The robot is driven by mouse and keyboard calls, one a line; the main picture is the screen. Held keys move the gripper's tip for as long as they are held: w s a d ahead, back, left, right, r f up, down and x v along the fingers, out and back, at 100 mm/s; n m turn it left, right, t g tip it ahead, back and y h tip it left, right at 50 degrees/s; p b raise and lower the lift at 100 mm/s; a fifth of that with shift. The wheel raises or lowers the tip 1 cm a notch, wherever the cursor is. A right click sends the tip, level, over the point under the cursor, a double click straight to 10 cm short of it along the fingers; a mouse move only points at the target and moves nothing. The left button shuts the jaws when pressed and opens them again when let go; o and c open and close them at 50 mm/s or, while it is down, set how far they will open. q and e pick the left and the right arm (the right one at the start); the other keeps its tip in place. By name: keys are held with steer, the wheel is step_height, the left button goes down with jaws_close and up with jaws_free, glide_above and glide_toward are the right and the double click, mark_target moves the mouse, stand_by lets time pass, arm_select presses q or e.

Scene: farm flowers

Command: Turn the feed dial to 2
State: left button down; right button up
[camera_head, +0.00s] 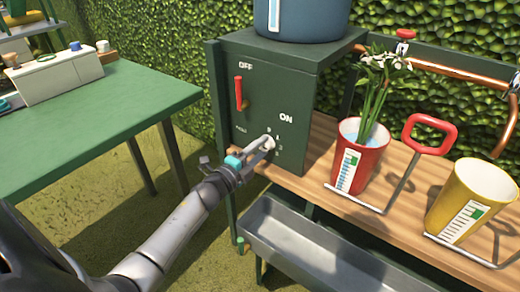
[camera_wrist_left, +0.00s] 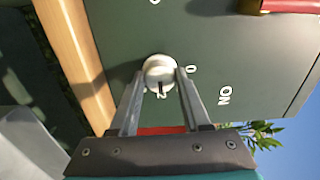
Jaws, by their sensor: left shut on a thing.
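The feed dial (camera_head: 268,143) is a small pale round knob low on the front of the dark green box (camera_head: 291,97). In the left wrist view the dial (camera_wrist_left: 159,70) has a dark pointer line on its face, directed toward the bottom of that picture. A white mark that looks like a 2 sits just past the line's end; a 0 is to the dial's right. My left gripper (camera_head: 265,146) is shut on the dial, one finger on each side of it. The gripper (camera_wrist_left: 158,80) partly covers nearby marks. My right gripper is not in view.
A red lever (camera_head: 239,93) is above the dial, between OFF and ON. A red pot (camera_head: 361,160) with white flowers, a red-handled wire frame (camera_head: 403,178) and a yellow pot (camera_head: 473,196) stand right on the wooden bench (camera_head: 322,137). A grey trough (camera_head: 300,245) lies below.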

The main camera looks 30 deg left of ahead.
arm_select(q)
steer(key=shift+w+r, duration=0.15)
steer(key=shift+r, duration=0.1)
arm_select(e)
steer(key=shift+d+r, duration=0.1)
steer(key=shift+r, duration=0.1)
arm_select(q)
steer(key=shift+c, duration=2.4)
jaws_free()
steer(key=shift+o, duration=0.6)
steer(key=shift+f, duration=0.1)
steer(key=shift+s, duration=0.35)
steer(key=s+a+p, duration=0.1)
steer(key=s+p, duration=0.3)
steer(key=s, duration=1)
steer(key=shift+s+f, duration=0.15)
steer(key=shift+s, duration=0.25)
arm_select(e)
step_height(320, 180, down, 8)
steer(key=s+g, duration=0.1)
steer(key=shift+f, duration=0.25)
arm_select(q)
steer(key=shift+a, duration=0.1)
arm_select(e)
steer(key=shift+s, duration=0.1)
